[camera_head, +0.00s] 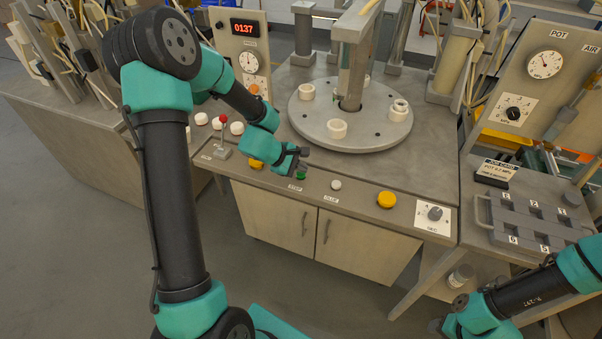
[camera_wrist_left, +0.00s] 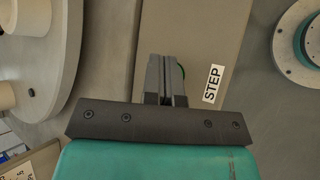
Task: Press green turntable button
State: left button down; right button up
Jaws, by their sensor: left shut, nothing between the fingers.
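The green button (camera_head: 300,175) sits on the front strip of the bench, by a small label that reads STEP in the left wrist view (camera_wrist_left: 214,84). My left gripper (camera_head: 301,156) is shut and empty, with its fingertips just above the green button in the head view. In the left wrist view the shut fingers (camera_wrist_left: 165,78) cover most of the button, and only a thin green edge (camera_wrist_left: 181,71) shows beside them. I cannot tell whether the fingertips touch it. The round grey turntable (camera_head: 375,139) stands behind, with several white sockets on it. My right gripper is out of view.
A small white button (camera_head: 336,185), a yellow button (camera_head: 386,200) and a dial (camera_head: 435,213) lie to the right along the strip. A red-topped lever (camera_head: 224,121) and another yellow button (camera_head: 256,163) lie left. A numbered grey tray (camera_head: 489,204) is at right.

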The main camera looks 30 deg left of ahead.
aim_at(301, 174)
pick_arm(q)
jog(key=shift+f, duration=0.5)
dwell(0.6)
jog(key=shift+r, duration=3.45)
